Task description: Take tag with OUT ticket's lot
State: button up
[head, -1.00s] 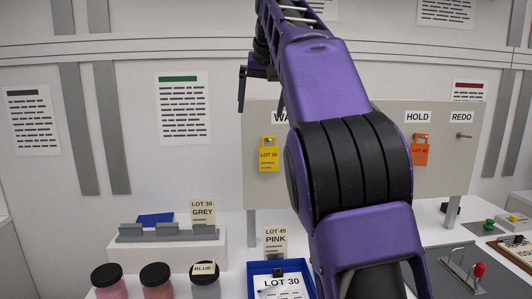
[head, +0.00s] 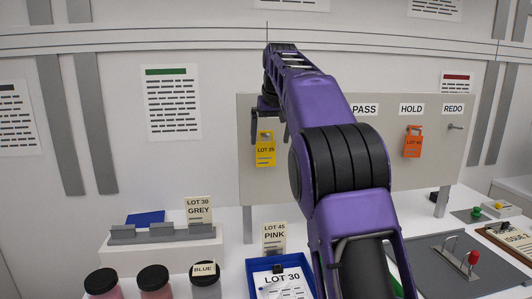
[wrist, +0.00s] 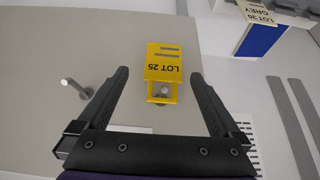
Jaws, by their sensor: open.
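A yellow tag marked LOT 25 (head: 265,152) hangs on the grey board at the left. In the wrist view the tag (wrist: 163,62) is upside down on its peg, between the fingertips in the picture; contact does not show. My gripper (head: 268,135) is open at the tag's upper part, also in the wrist view (wrist: 160,74). An orange tag (head: 412,145) hangs under HOLD; its lot number is hard to read. A white ticket reading LOT 30 (head: 282,284) lies in the blue tray (head: 254,274); no OUT label is readable.
The board (head: 430,172) has a bare peg under REDO (head: 455,127) and another bare peg in the wrist view (wrist: 75,88). Jars (head: 154,285) and a stepped holder with a LOT 30 GREY card (head: 198,210) stand below left.

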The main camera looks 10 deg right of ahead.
aim_at(266, 152)
jog(key=x, duration=0.7)
jog(key=shift+w+a+b, duration=0.2)
jog(key=shift+a+b, duration=0.1)
jog(key=shift+b, duration=0.05)
jog(key=shift+c, duration=0.3)
jog(key=c, duration=1.2)
